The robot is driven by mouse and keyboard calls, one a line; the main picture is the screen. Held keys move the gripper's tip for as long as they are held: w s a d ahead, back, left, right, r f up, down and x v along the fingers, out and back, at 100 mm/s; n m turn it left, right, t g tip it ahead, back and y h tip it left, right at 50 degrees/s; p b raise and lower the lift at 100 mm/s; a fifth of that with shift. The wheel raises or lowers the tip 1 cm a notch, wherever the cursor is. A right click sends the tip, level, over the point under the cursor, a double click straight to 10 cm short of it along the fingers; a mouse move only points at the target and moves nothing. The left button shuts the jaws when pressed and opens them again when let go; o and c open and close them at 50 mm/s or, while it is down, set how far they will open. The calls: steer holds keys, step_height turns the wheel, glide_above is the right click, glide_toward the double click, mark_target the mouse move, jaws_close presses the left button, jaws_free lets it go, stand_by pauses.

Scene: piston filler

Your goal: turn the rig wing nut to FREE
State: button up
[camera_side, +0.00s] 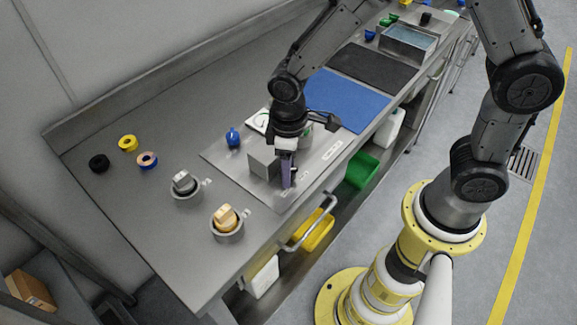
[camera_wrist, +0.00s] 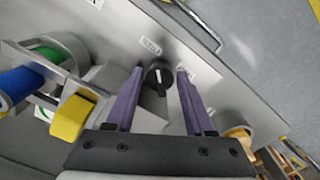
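The wing nut (camera_wrist: 157,77) is a small black knob with a white line, which runs nearly upright in the wrist view. It sits on the rig's metal plate next to two small white labels, one above it (camera_wrist: 150,46) and one to its right (camera_wrist: 185,76); I cannot read them. My gripper (camera_wrist: 160,71) is open, its purple fingers on either side of the knob, with gaps showing. In the side view my gripper (camera_side: 288,183) points down low over the plate (camera_side: 225,161) beside a grey block (camera_side: 262,163), and the knob is hidden there.
A blue part (camera_side: 232,138) stands on the plate left of my gripper. Two round holders, one with a grey-black knob (camera_side: 184,182) and one with an orange knob (camera_side: 225,217), stand nearer the bench's front. A blue mat (camera_side: 345,99) lies behind. A bar handle (camera_side: 313,225) runs along the edge.

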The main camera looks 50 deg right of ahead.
steer(key=shift+r, duration=0.1)
step_height(320, 180, up, 14)
stand_by(0.5)
steer(key=shift+f, duration=0.2)
steer(key=s+d+r+m+t, duration=0.3)
steer(key=s+d+r, duration=0.2)
steer(key=d+r, duration=0.35)
steer(key=s+d+f+m+t, duration=0.2)
steer(key=s+d+m, duration=0.1)
steer(key=s, duration=0.6)
steer(key=shift+s+d+f+t, duration=0.3)
steer(key=shift+s+d+f, duration=0.1)
steer(key=shift+d, duration=0.1)
